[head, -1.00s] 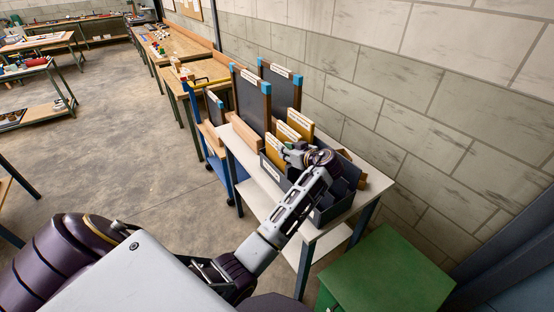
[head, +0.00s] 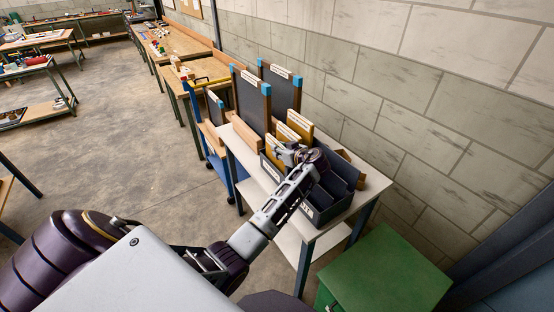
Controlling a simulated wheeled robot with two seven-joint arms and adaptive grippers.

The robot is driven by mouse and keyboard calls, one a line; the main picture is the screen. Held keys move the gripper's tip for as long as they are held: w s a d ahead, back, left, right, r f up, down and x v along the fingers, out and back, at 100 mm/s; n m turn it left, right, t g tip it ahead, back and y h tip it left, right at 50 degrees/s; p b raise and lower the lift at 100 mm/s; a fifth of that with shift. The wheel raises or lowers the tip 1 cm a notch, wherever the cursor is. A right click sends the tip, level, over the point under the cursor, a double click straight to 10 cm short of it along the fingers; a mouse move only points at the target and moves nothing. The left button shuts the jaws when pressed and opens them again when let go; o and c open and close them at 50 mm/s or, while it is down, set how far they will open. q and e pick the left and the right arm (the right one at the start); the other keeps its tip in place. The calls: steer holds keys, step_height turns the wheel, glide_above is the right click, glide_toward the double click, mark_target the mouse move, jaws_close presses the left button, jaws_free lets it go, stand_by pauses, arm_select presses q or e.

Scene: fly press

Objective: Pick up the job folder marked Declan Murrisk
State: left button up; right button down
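A third yellow folder (head: 270,150) is partly behind my gripper. I cannot tell which one is marked Declan Murrisk. My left gripper (head: 284,152) is at the front folder in the rack (head: 305,211). Its fingers are small and partly hidden, so I cannot see whether they hold a folder. My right gripper is out of view.
Dark boards with blue-cornered wooden frames (head: 252,103) stand behind the folders. The rack's front compartments look empty. A green cabinet (head: 385,272) stands close at the right, and the block wall bounds the far side. Open floor (head: 140,150) lies left.

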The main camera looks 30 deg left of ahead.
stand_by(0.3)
arm_select(q)
jaws_close()
steer(key=shift+r, duration=0.1)
stand_by(0.4)
step_height(320, 180, up, 18)
steer(key=b, duration=0.3)
stand_by(0.4)
stand_by(0.4)
